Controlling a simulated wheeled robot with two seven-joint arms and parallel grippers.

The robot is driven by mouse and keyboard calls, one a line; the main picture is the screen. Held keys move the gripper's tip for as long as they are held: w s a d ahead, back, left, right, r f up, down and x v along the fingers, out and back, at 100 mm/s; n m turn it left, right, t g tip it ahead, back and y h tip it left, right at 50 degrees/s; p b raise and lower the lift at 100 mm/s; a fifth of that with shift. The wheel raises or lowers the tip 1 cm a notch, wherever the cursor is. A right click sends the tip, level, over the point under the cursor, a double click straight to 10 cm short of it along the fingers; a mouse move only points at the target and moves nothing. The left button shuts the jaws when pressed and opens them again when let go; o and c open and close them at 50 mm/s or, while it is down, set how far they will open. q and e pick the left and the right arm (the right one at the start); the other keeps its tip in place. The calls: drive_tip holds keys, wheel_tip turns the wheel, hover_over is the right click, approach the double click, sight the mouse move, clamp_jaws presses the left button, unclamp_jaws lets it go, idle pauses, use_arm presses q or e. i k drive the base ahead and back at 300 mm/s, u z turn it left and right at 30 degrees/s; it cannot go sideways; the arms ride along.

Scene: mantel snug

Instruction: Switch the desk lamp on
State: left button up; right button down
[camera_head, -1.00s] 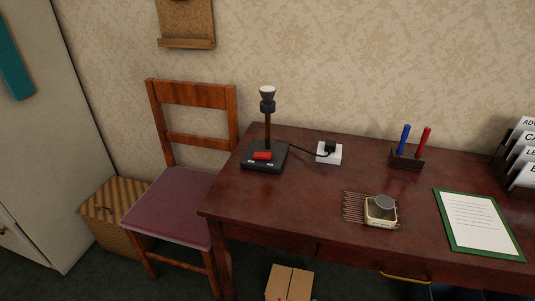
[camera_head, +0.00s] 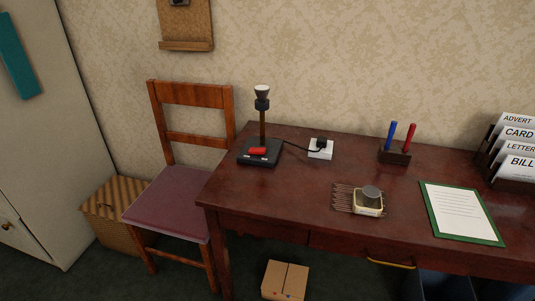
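The desk lamp (camera_head: 262,115) stands upright at the left end of the dark red-brown desk (camera_head: 290,195). It has a black base, a brown stem and a pale bulb-like top pointing up. A red switch (camera_head: 257,151) sits on the front of its base. A black cord runs from the base to a plug in a white socket block (camera_head: 320,149) on the desk. I see no clear glow from the lamp. Neither of my grippers is in the view.
A wooden chair (camera_head: 180,195) stands left of the desk. A pen holder (camera_head: 395,155), a small tin (camera_head: 368,202), a green-edged clipboard (camera_head: 460,212) and a letter rack (camera_head: 515,165) occupy the desk's middle and right. A cardboard box (camera_head: 285,280) and a striped basket (camera_head: 105,210) are on the floor.

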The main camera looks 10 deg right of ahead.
sight(252, 150)
drive_tip(key=k, duration=0.3)
drive_tip(key=z, duration=0.75)
drive_tip(key=i, duration=0.7)
drive_tip(key=u, duration=0.9)
